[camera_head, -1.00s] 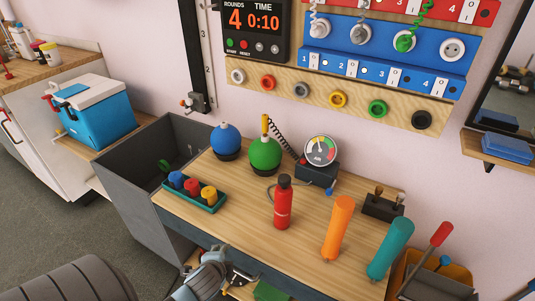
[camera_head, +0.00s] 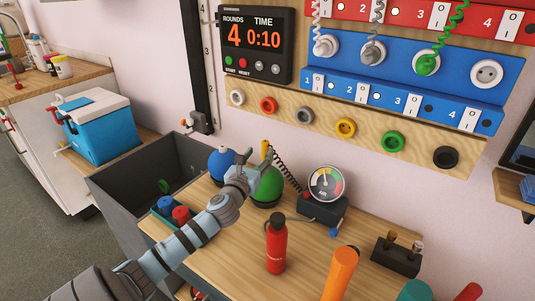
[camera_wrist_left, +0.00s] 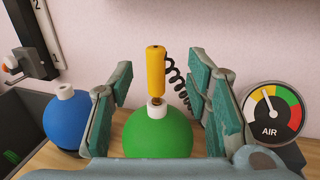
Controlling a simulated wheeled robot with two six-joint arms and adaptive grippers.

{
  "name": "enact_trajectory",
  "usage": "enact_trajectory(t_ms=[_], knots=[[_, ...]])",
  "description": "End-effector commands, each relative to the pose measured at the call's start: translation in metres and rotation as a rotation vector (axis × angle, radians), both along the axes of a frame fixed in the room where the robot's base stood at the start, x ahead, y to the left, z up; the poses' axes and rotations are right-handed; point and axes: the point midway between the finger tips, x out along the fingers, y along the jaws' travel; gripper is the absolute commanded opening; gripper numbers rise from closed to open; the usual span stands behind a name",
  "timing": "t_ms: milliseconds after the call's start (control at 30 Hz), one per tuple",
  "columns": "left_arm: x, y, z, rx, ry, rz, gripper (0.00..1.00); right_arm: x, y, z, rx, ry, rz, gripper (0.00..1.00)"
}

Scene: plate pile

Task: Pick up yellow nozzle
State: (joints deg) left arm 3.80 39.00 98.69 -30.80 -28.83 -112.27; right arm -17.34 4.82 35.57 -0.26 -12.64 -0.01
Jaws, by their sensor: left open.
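The yellow nozzle (camera_head: 265,150) stands upright on top of the round green ball (camera_head: 268,186) on the workbench. In the left wrist view the yellow nozzle (camera_wrist_left: 156,70) rises from the white neck of the green ball (camera_wrist_left: 158,136), with a black coiled hose beside it. My left gripper (camera_head: 243,167) is just left of the nozzle in the head view and partly covers the green ball. In the wrist view my left gripper (camera_wrist_left: 158,90) is open, with its teal-padded fingers on either side of the nozzle, apart from it. My right gripper is not in view.
A blue ball (camera_head: 221,161) sits left of the green one. An air gauge (camera_head: 326,184) stands to the right, and a red bottle (camera_head: 276,246) in front. A tray (camera_head: 160,222) with small coloured pieces is partly hidden by my left arm.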

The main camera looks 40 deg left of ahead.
Motion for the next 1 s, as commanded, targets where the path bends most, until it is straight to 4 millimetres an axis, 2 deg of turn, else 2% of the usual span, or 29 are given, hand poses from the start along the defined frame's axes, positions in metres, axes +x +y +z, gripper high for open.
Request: enact_trajectory(t_ms=[400,500,667,933,1000], knots=[[0.064,0.029,-0.008,-0.006,0.0,0.0,0.44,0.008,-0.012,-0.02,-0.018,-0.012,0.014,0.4],[0.07,0.031,-0.007,-0.004,0.0,-0.002,0.44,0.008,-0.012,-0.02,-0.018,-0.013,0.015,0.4],[0.07,0.03,-0.006,-0.004,0.001,-0.003,0.44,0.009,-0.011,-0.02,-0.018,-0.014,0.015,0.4],[0.07,0.03,-0.006,-0.004,0.001,-0.003,0.01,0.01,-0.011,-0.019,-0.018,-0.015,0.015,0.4],[0.07,0.03,-0.006,-0.004,0.001,-0.003,0.0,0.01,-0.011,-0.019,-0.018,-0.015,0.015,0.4]])
